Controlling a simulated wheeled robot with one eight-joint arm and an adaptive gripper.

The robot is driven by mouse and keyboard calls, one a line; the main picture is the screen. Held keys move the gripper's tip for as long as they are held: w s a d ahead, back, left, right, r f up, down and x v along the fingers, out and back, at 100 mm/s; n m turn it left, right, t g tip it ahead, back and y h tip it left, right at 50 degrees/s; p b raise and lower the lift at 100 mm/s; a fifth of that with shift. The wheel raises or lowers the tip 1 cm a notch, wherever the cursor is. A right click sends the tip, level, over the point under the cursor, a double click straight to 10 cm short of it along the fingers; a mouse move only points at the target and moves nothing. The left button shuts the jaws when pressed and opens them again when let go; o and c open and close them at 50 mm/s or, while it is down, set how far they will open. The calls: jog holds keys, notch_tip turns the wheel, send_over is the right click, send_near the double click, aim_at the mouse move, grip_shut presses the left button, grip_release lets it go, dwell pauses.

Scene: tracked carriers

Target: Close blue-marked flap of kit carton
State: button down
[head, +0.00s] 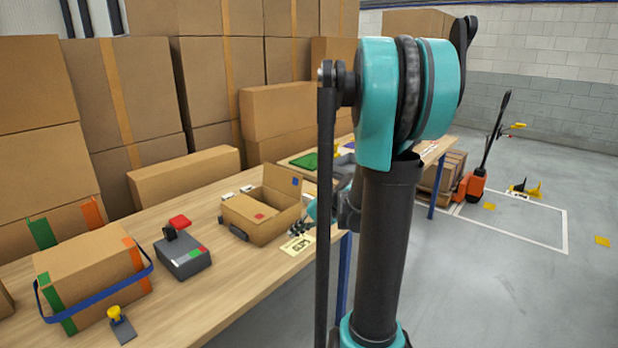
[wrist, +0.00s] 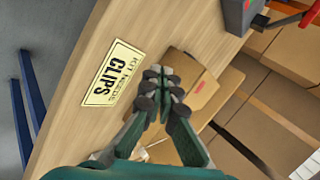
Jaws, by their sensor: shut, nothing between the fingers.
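The kit carton (head: 262,232) stands on the wooden table in the head view. Its blue-marked flap (head: 283,180) stands up at the far right side, with a small blue square near its corner. A flap with a red mark (head: 247,212) lies low at the near left side. In the wrist view the carton (wrist: 207,98) lies beyond my fingers, with the red mark visible; no blue mark shows there. My gripper (wrist: 160,76) is shut and empty, in front of the carton. In the head view it is at the carton's right side, partly hidden by my arm.
A "KIT NEEDS CLIPS" card (head: 297,245) lies at the table edge by the carton. A grey device (head: 183,257) and a strapped carton (head: 90,275) stand to the left. Stacked boxes (head: 125,80) line the back. A green tray (head: 304,161) lies beyond the carton.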

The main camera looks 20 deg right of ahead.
jog(key=w+d+r+m+t+y, duration=0.2)
jog(key=w+d+r+t+y, duration=0.15)
jog(key=w+d, duration=0.55)
jog(key=w+d+r+m+t+y, duration=0.35)
jog(key=w+d, duration=0.35)
jog(key=d, duration=0.5)
jog(key=w+a+r, duration=0.1)
jog(key=w+a, duration=0.3)
jog(key=a, duration=0.7)
jog(key=shift+r+n+h, duration=0.3)
jog(key=shift+n, duration=0.05)
